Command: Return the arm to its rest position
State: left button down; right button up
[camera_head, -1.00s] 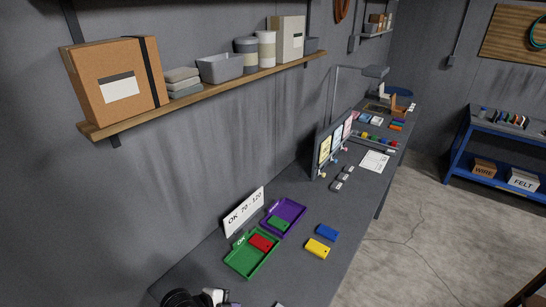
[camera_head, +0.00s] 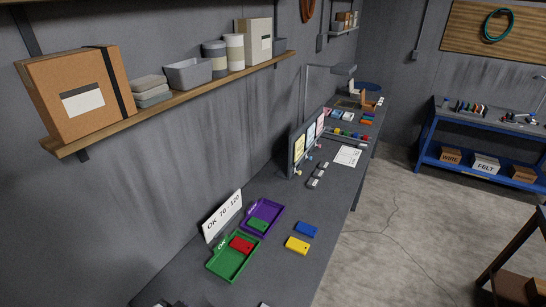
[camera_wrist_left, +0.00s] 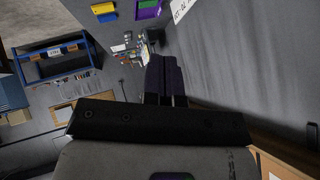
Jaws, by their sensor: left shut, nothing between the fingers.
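My left gripper (camera_wrist_left: 164,78) shows in the left wrist view with its two dark fingers together and nothing between them. It points along the grey wall, clear of the trays and blocks. In the head view only a small dark piece shows at the bottom edge, and I cannot tell whether it is my gripper. My right gripper is in neither view. On the bench, a red block (camera_head: 241,245) lies in the green tray (camera_head: 226,265). A green block (camera_head: 257,225) lies in the purple tray (camera_head: 268,208). A blue block (camera_head: 306,229) and a yellow block (camera_head: 297,245) lie beside the trays.
A white sign (camera_head: 222,216) stands behind the trays against the wall. A wooden shelf (camera_head: 165,105) with a cardboard box (camera_head: 77,93) and containers hangs above the bench. Display panels (camera_head: 309,140) stand further along. A blue workbench (camera_head: 425,141) is across the open floor.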

pick_arm(q)
jog(key=s+f+n+g+p, duration=0.2)
jog(key=s+f, duration=0.2)
jog(key=s, duration=0.7)
jog(key=s+a+f+n+g+p, duration=0.1)
jog(key=s+f+n+g+p, duration=0.1)
jog(key=s, duration=1)
notch_tip(320, 180, down, 2)
jog(key=shift+s+a+n+g+p, duration=0.15)
jog(key=shift+s+n+g+p, duration=0.15)
jog(key=shift+g+p, duration=0.35)
